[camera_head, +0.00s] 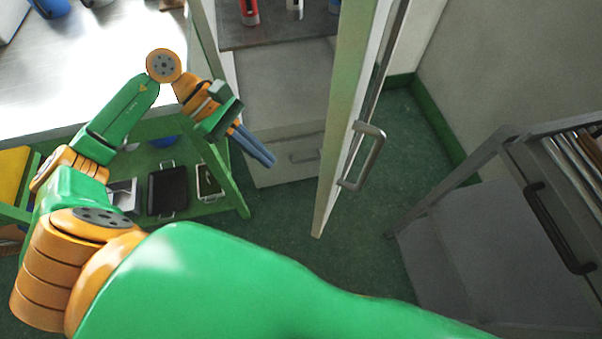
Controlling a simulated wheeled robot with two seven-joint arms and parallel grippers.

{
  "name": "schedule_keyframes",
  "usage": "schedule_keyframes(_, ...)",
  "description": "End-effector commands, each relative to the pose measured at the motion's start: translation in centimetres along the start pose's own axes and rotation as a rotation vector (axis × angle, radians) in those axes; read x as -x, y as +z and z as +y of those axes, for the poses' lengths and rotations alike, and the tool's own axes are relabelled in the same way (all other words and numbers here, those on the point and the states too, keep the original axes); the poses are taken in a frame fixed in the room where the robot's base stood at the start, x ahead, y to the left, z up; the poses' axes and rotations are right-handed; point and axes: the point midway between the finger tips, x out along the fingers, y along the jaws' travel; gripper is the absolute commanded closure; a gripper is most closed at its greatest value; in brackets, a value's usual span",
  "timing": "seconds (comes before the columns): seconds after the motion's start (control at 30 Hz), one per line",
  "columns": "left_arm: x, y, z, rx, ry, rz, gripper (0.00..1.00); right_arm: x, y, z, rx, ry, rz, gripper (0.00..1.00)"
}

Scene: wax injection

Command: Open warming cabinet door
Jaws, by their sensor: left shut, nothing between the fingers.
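The warming cabinet door (345,110) stands swung open and is seen nearly edge-on, with a grey metal handle (365,155) on its right-hand face. The cabinet (285,90) is to its left, and its inside shows, with several bottles (249,12) on an upper shelf. My left gripper (268,160) is shut and empty. In the picture it sits left of the door, in front of the cabinet's lower part, and appears apart from the door. My right gripper is not in view.
A green-framed workbench (240,190) with a metal top stands at left, with black trays (168,190) on its lower shelf. A grey rack (450,220) with a black handle (558,228) stands at right. Green floor (290,225) is free between them.

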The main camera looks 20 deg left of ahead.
Motion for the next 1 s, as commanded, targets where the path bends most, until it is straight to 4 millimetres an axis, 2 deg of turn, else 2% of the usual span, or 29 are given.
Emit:
schedule_keyframes(0.3, -6.8, 0.4, -0.1, 0.003, -0.002, -0.008, 1.0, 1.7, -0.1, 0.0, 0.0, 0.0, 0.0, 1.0)
schedule_keyframes(0.4, -7.9, 1.8, 0.0, 0.002, -0.002, -0.008, 1.0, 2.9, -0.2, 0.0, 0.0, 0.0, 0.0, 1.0)
schedule_keyframes(0.63, -9.5, 3.0, 0.0, 0.005, 0.0, -0.006, 1.0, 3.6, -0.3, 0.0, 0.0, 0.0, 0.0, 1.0)
schedule_keyframes(1.0, -9.8, 3.1, 0.0, 0.006, 0.001, -0.005, 1.0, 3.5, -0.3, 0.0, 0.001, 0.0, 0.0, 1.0)
